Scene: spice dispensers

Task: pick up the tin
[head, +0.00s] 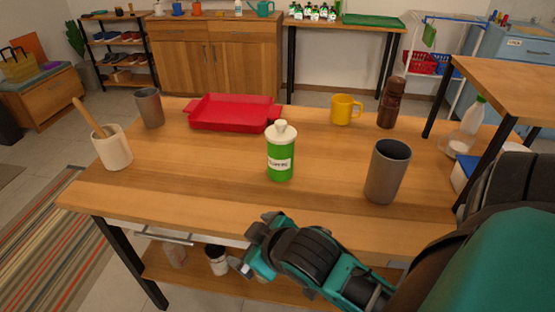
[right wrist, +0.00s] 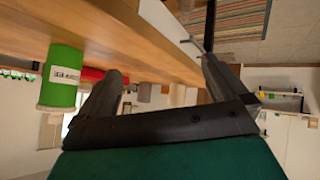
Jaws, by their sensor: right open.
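The tin (head: 280,160) is green with a white knobbed lid and a white label. It stands upright near the middle of the wooden table. It also shows at the left of the right wrist view (right wrist: 62,78), outside the fingers. My right gripper (head: 254,247) is at the table's front edge, nearer to me than the tin and apart from it. In the right wrist view its two fingers (right wrist: 163,68) are spread with nothing held between them. My left gripper is in neither view.
A red tray (head: 235,127) lies behind the tin. A grey cup (head: 387,172) stands to its right, with a yellow mug (head: 345,108) and a brown bottle (head: 391,102) farther back. A cream mortar (head: 113,150) is at the left. The wooden table (head: 200,196) is clear in front of the tin.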

